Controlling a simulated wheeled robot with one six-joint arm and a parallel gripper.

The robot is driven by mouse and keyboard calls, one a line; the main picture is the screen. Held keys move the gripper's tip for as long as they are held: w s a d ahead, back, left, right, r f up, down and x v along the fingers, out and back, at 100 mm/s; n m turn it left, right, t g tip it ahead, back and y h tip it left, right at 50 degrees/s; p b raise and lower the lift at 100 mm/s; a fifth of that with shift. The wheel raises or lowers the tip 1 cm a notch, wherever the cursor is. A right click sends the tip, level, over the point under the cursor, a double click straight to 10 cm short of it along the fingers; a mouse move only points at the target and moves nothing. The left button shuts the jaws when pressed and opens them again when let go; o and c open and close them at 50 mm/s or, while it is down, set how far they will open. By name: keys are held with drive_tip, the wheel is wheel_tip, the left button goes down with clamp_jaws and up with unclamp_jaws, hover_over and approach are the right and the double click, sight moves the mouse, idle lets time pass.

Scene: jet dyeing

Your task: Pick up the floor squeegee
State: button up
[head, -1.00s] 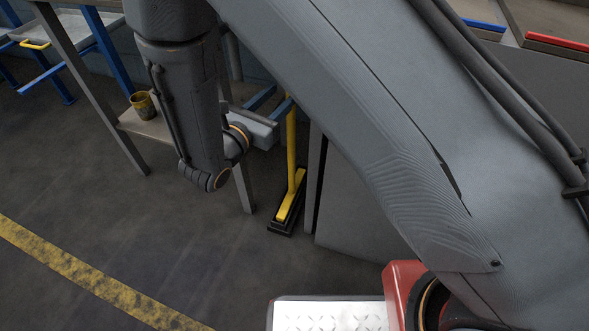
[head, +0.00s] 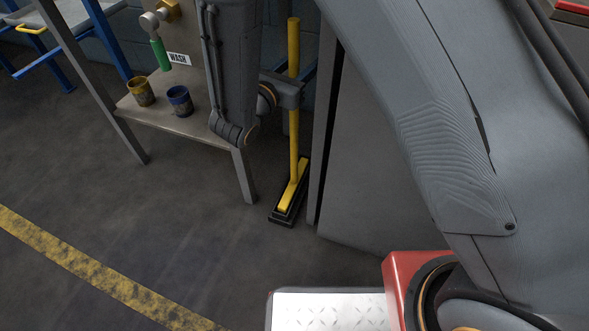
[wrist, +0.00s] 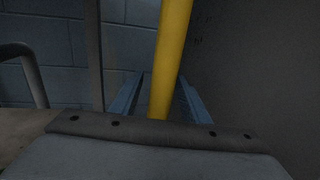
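The floor squeegee stands upright on the floor, with a yellow handle (head: 293,125) and a yellow and black head (head: 289,201), between a table leg and a grey cabinet. In the wrist view its handle (wrist: 169,60) rises through the middle. My gripper (wrist: 157,92) is open, with one blue finger on each side of the handle and a visible gap at the left finger. Whether the right finger touches is not clear. In the head view my gripper (head: 298,80) is at the upper part of the handle, partly hidden by my arm.
The grey cabinet (head: 375,165) stands close on the right. Open floor (head: 150,220) lies in front, crossed by a yellow line (head: 90,270).

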clamp_jaws()
drive_tip(key=shift+r, duration=0.1)
